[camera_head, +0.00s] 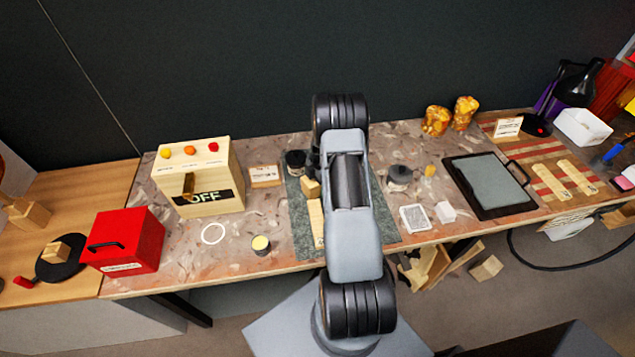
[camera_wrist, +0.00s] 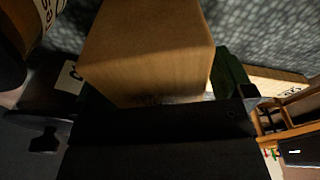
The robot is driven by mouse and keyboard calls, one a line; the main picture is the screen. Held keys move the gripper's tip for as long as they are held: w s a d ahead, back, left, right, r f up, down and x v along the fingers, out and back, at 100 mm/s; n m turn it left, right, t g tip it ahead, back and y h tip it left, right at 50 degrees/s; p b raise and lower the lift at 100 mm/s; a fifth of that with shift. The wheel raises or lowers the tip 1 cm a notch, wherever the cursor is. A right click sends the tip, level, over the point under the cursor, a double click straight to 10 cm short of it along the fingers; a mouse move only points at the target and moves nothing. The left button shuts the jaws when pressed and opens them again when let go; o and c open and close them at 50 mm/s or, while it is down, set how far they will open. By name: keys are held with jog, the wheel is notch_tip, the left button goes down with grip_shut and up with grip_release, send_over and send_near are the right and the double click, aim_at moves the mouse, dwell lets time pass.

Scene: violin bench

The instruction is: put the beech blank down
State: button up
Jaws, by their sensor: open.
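The beech blank is a plain light-brown wooden block (camera_wrist: 150,50), large and close in the wrist view. In the head view it looks like the small block (camera_head: 310,187) on the grey-green mat (camera_head: 300,238), just left of my arm. My gripper (camera_wrist: 165,115) is open, its dark parts right up against the near end of the block in the wrist view. Whether a jaw still touches the block cannot be told. In the head view my own arm hides most of my gripper and the middle of the mat.
A dark jar (camera_head: 295,161) stands close behind the block. A pale wooden strip (camera_head: 316,222) lies in front of it on the mat. A wooden switch box (camera_head: 198,178) and red box (camera_head: 123,240) stand left. A dark tray (camera_head: 529,206) lies right.

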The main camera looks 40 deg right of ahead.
jog(key=c, duration=1.3)
jog(key=shift+r, duration=0.15)
